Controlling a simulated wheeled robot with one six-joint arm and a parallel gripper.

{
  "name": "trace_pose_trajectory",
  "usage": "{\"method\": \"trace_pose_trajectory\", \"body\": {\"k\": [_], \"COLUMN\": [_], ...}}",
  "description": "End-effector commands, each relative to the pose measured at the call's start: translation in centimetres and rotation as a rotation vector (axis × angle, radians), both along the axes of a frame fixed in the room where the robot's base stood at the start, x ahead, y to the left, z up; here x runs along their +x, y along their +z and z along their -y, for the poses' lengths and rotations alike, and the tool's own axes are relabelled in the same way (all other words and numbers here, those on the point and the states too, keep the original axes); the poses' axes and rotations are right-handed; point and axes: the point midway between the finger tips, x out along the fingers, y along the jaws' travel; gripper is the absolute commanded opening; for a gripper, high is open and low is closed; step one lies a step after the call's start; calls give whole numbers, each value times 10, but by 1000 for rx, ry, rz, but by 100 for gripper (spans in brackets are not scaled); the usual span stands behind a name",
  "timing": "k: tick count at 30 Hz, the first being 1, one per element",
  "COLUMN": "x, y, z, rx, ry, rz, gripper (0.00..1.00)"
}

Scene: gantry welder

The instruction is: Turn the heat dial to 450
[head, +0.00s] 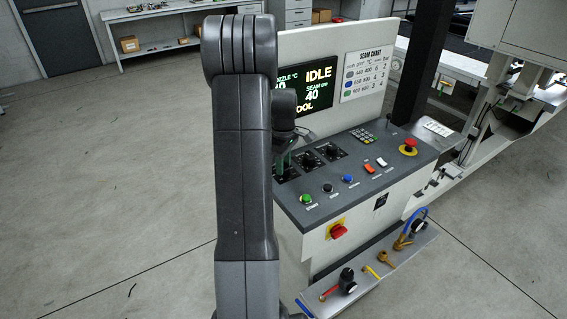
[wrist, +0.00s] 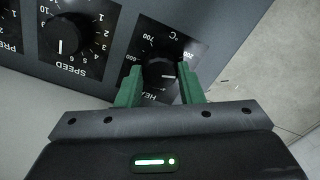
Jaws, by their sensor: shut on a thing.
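The heat dial (wrist: 160,70) is a black knob on a dark square plate with white numbers, upside down in the wrist view. The marks 700, 600 and 200 can be read; others are hidden. Its white pointer line points right in that view, toward the right finger; the number it meets is hidden. My gripper (wrist: 160,84) has its green fingers on both sides of the knob, shut on it. In the head view, my gripper (head: 284,160) is at the leftmost dial of the console, mostly behind my arm.
The speed dial (wrist: 68,38) sits beside the heat dial. The console (head: 345,180) also carries coloured buttons, rocker switches and a red emergency stop (head: 408,146). The screen (head: 308,80) shows IDLE, partly hidden by my arm. Floor at the left is clear.

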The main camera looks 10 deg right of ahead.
Motion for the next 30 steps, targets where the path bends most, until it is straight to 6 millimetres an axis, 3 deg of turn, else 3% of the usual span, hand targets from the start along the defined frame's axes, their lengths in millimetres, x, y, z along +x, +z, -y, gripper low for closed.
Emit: {"method": "trace_pose_trajectory", "body": {"k": [11, 30], "x": [0, 1], "y": [0, 0], "z": [0, 0], "rx": [0, 0], "ry": [-124, -705], "rz": [1, 1], "gripper": [11, 11]}}
